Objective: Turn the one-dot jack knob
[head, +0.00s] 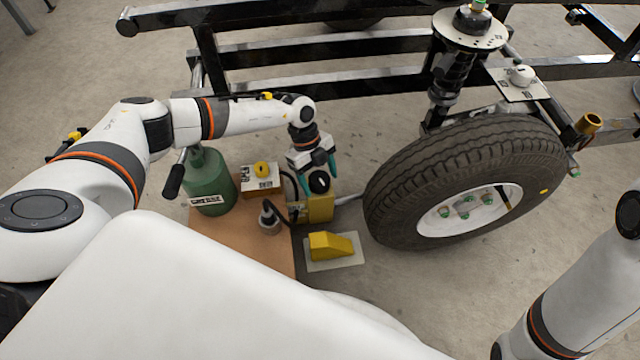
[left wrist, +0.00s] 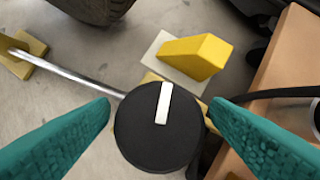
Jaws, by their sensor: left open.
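A black round knob with a white bar (left wrist: 140,138) lies between the teal fingers of my left gripper (left wrist: 160,106). The fingers are open on either side of it, with a visible gap at the left fingertip; contact on the right is hard to tell. In the head view the knob (head: 319,183) is on top of the yellow jack box (head: 321,211), and my left gripper (head: 319,172) points down over it. I see no dot mark on the knob. My right arm shows at the right edge, but its gripper is out of view.
A green grease canister (head: 208,180), a box with a yellow knob (head: 262,170) and a grey fitting (head: 269,218) stand on a brown board (head: 240,240). A yellow wedge (head: 331,246) lies in front of the jack. The tyre (head: 400,190) is close on the right.

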